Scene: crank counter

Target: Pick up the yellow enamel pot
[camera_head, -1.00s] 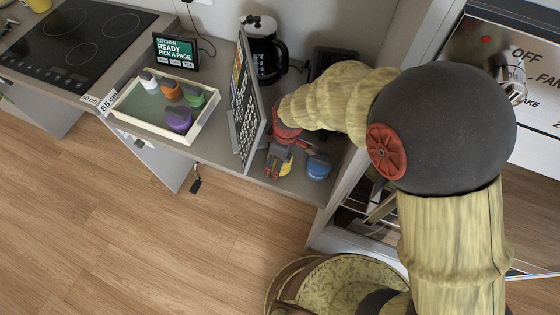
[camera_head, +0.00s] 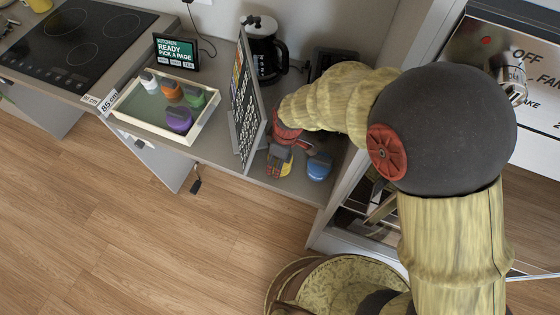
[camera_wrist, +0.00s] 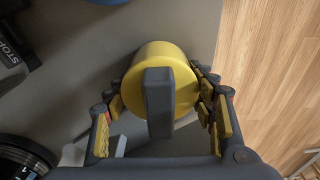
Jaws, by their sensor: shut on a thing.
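The yellow enamel pot (camera_wrist: 188,88) sits between the fingers of my gripper (camera_wrist: 160,95) in the wrist view, with its grey bar-shaped handle toward the camera. The fingers are shut on it from both sides. In the head view my gripper (camera_head: 279,158) points down at the counter right of the upright board. Only a little of the yellow pot (camera_head: 287,169) shows there, the rest hidden by the gripper. I cannot tell whether the pot touches the counter.
A blue pot (camera_head: 319,168) stands close on the right. The upright board (camera_head: 244,104) is close on the left. A black coffee maker (camera_head: 266,52) stands behind. A tray (camera_head: 118,112) with several coloured pots is farther left. The counter's front edge is near.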

